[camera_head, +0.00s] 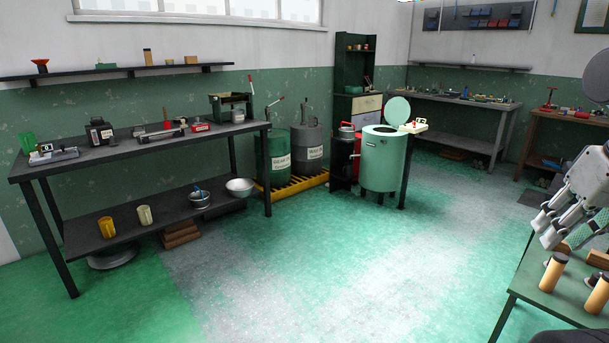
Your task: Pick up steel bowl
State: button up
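A shiny pale metal bowl (240,188) sits on the right end of the lower shelf of the left workbench. Just left of it stands a smaller steel pot or bowl (200,199) with something blue inside. I cannot tell for sure which one is the steel bowl; the wide pale one looks most like it. My gripper (546,229) is at the right edge, above a small green table and far from the shelf. Its fingers look apart, with nothing visible between them.
Drums (307,146) and a green lidded tank (383,160) stand behind. The green table (560,290) on the right bears tan cylinders (554,271). The middle floor is clear.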

aim_at(239, 188)
jog(key=i, duration=2.7)
jog(key=i+u, duration=0.2)
jog(key=i, duration=0.3)
jog(key=i+l+u, duration=0.25)
jog(key=i, duration=0.2)
jog(key=i+l+u, duration=0.2)
jog(key=i, duration=0.25)
jog(key=i+l+u, duration=0.95)
jog(key=i+l, duration=0.1)
